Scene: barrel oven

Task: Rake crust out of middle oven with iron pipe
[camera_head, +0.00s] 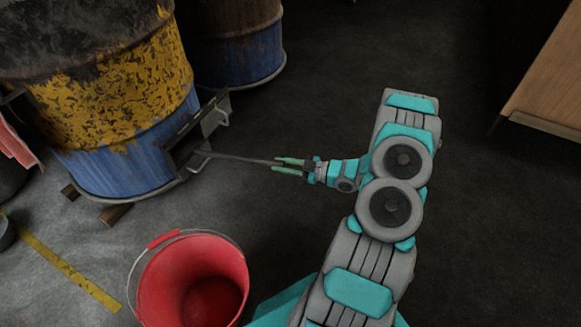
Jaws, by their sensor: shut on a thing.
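The near barrel oven (120,110), yellow over blue with dark scorching on top, stands at the upper left. Its low side opening (182,150) faces my arm, with a metal door (214,112) swung out beside it. My gripper (278,164) has green fingers and is shut on a thin grey iron pipe (238,158). The pipe runs left from the fingers, and its far end is at or inside the opening; the tip is hidden. No crust can be made out; the oven's inside is dark.
A red bucket (172,290) with a wire handle stands on the floor in front of the oven. Another barrel (238,60) stands behind. A wooden piece of furniture (548,100) is at the upper right. The dark floor between is clear.

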